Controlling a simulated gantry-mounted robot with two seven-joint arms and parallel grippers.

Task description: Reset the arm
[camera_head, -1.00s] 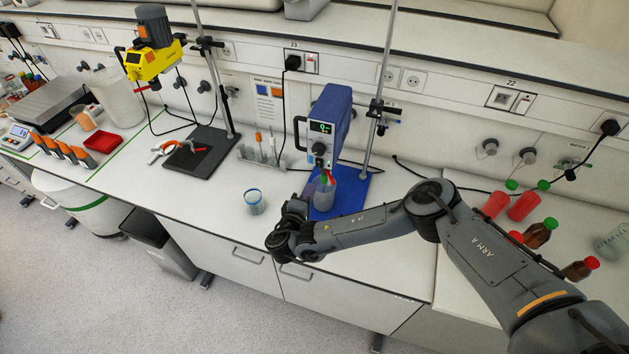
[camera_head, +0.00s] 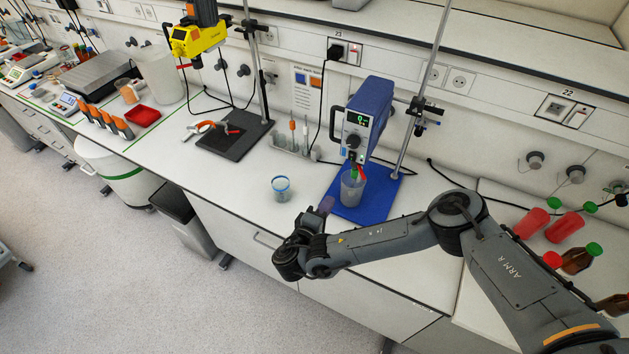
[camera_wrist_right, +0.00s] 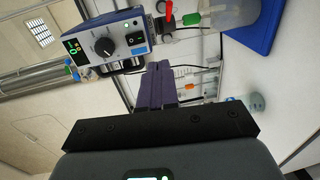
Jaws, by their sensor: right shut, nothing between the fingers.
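My right gripper (camera_head: 326,206) is at the front of the bench, left of the blue stirrer base. Its dark purple fingers show together, shut and empty, in the right wrist view (camera_wrist_right: 157,84). The blue overhead stirrer (camera_head: 369,117) with a lit green display stands behind it on a rod. A clear beaker (camera_head: 351,190) stands on the blue base plate under the stirrer, apart from the fingers. The stirrer also shows in the right wrist view (camera_wrist_right: 122,42), turned sideways. My left gripper is not in view.
A small blue-rimmed beaker (camera_head: 281,190) stands on the bench left of my right gripper. Red-capped and green-capped bottles (camera_head: 575,262) lie at the right, near my right arm. A yellow stirrer (camera_head: 199,39) and a black plate (camera_head: 230,136) stand further left.

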